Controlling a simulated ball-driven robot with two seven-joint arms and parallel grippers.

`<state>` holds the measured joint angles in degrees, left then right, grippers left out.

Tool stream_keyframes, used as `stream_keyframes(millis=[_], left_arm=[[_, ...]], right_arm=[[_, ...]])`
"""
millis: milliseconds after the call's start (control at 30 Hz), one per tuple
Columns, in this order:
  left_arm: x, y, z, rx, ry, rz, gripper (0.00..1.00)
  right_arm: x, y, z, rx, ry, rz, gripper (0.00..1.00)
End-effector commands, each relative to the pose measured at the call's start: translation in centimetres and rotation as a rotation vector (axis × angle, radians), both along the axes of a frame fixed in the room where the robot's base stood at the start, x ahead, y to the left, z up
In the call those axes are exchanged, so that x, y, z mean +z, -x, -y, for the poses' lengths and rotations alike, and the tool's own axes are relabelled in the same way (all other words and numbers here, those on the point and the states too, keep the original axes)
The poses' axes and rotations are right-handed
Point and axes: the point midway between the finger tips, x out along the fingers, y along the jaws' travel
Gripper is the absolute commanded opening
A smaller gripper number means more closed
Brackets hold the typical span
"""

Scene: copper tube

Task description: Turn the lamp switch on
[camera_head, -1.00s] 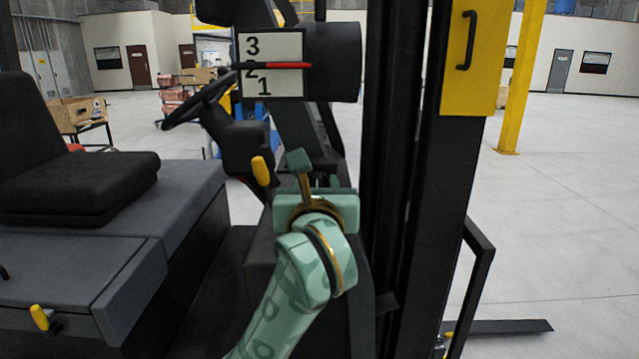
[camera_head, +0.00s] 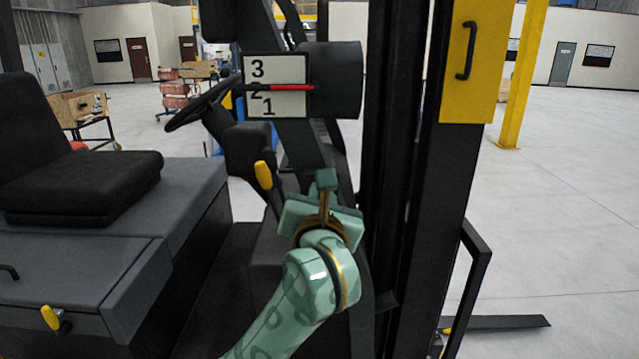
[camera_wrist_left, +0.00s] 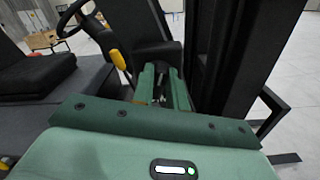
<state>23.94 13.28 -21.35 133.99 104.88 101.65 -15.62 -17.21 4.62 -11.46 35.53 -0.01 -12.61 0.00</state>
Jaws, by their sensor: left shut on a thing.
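My left gripper (camera_head: 326,188) is in front of the dark column of a forklift, below and right of the number panel. In the left wrist view its green fingers (camera_wrist_left: 160,90) point away, close together on a small part between them. That part is mostly hidden by the fingers, and I cannot make out whether it is the lamp switch. No lamp switch shows clearly elsewhere. My right gripper is not in view.
A yellow-knobbed lever (camera_head: 263,175) stands just left of my gripper, with the steering wheel (camera_head: 192,108) beyond. The number panel (camera_head: 275,100) is above. The black mast (camera_head: 400,180) rises close on the right. The seat (camera_head: 80,190) is left.

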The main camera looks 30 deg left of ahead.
Motion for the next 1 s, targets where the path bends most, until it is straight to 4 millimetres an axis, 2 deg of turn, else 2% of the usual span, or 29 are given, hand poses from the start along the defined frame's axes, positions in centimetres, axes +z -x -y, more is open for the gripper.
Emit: stream_keyframes(millis=[33,600,800,1000], left_arm=[[0.5,0.0,0.0,0.001,-0.037,-0.027,0.0],[0.1,-0.3,0.4,-0.001,-0.468,-0.293,0.0],[-0.1,-0.3,0.5,0.0,-0.567,-0.35,0.0],[-0.4,-0.3,0.5,0.001,-0.624,-0.385,0.0]], right_arm=[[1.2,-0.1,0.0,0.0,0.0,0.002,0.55],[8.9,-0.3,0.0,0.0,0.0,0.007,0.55],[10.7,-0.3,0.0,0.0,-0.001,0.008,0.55],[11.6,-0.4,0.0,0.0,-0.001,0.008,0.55]])
